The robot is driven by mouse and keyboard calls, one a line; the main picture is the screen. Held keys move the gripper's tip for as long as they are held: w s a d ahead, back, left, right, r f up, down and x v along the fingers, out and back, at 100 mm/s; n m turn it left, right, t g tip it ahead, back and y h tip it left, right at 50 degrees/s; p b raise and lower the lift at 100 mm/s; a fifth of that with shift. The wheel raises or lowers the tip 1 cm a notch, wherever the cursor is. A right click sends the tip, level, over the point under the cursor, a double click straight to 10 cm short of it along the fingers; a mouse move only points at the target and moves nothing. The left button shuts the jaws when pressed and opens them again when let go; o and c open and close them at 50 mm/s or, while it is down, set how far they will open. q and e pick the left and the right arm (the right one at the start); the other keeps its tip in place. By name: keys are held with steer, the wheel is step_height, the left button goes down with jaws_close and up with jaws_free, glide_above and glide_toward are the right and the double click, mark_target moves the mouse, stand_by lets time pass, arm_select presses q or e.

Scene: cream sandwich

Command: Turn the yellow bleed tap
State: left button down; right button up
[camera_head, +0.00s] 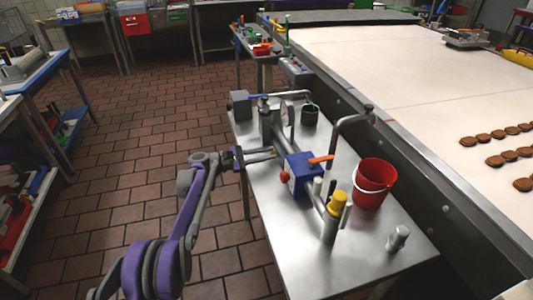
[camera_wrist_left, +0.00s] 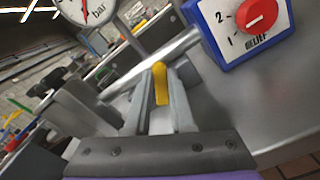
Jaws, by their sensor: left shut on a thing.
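The yellow bleed tap (camera_wrist_left: 160,84) shows in the left wrist view as a narrow yellow lever between the two grey fingers of my left gripper (camera_wrist_left: 161,100). The fingers are shut on it. In the head view my left gripper (camera_head: 275,153) reaches in from the left over the steel table, beside the pipework and left of the blue relief box (camera_head: 302,175). My right gripper is not in view.
A pressure gauge (camera_wrist_left: 90,8) is at the wrist view's upper left. A conveyor (camera_head: 430,95) runs along the right.

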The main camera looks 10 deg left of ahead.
arm_select(q)
steer(key=m, duration=0.2)
steer(key=shift+s+d+f+m, duration=0.15)
steer(key=shift+s+f+m, duration=0.15)
steer(key=shift+s+m, duration=0.1)
steer(key=shift+s+d+f+m, duration=0.15)
steer(key=shift+f+m, duration=0.1)
steer(key=shift+m, duration=0.55)
steer(key=shift+s+a+f+m, duration=0.1)
steer(key=shift+f+m, duration=0.1)
steer(key=shift+m, duration=0.6)
steer(key=c, duration=0.8)
jaws_free()
steer(key=shift+o, duration=0.2)
steer(key=p+v, duration=0.1)
steer(key=v, duration=0.9)
steer(key=shift+s+a, duration=0.15)
steer(key=shift+a, duration=0.2)
steer(key=shift+c, duration=0.3)
